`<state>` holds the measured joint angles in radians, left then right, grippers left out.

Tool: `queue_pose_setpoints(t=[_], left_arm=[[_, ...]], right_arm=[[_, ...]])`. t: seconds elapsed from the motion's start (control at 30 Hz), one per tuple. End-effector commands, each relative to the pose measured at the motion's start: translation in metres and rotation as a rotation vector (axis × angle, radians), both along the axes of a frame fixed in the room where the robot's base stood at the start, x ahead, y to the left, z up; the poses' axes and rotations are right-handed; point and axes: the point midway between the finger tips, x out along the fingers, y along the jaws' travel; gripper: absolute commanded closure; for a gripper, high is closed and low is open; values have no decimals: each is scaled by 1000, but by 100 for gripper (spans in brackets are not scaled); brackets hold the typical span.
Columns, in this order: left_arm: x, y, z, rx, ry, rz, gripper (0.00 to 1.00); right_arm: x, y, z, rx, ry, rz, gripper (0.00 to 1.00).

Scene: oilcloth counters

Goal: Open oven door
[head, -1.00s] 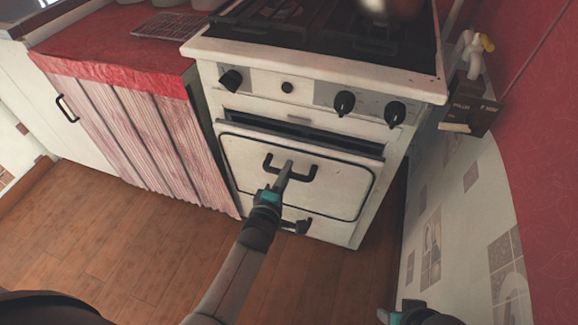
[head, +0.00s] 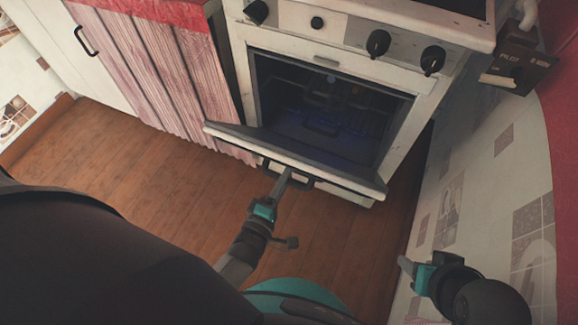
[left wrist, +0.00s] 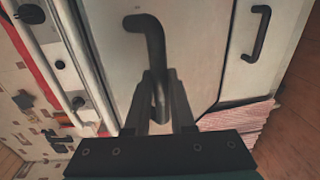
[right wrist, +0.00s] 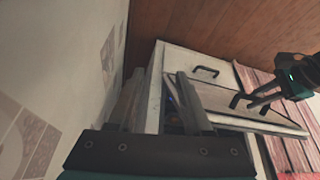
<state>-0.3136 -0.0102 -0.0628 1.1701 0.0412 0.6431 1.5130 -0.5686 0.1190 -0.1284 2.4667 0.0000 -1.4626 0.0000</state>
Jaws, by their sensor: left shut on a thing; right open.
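The oven door (head: 330,171) is partly open, tilted down and outward at the front of the white stove (head: 424,86). The dark oven inside (head: 325,105) shows above it. My left gripper (head: 285,176) is shut on the black door handle (head: 303,183). In the left wrist view, the handle (left wrist: 148,35) runs between the fingers of my left gripper (left wrist: 160,100). My right gripper (head: 408,272) is empty and open, low at the right, apart from the stove. The right wrist view shows the door (right wrist: 212,98) from the side, beyond the open fingers of my right gripper (right wrist: 160,92).
A pink wooden cabinet (head: 160,60) with a red top stands left of the stove. A tiled wall (head: 470,170) is close on the right, beside my right gripper. A lower front with a black handle (right wrist: 206,71) is below the oven. The wooden floor (head: 150,165) in front is clear.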

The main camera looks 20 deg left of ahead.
Motion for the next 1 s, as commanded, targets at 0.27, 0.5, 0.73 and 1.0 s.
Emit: queue_pose_setpoints(t=[0.27,0.5,0.73,1.0], left_arm=[[-16,1,-24,3,8,-1,100],[-23,1,-33,3,5,-1,100],[-26,1,-37,3,4,-1,100],[-26,1,-37,2,4,-1,100]], right_arm=[[25,25,-10,72,-179,43,50],[38,41,-10,122,-295,63,50],[43,48,-9,146,-345,71,50],[44,49,-8,152,-356,73,50]])
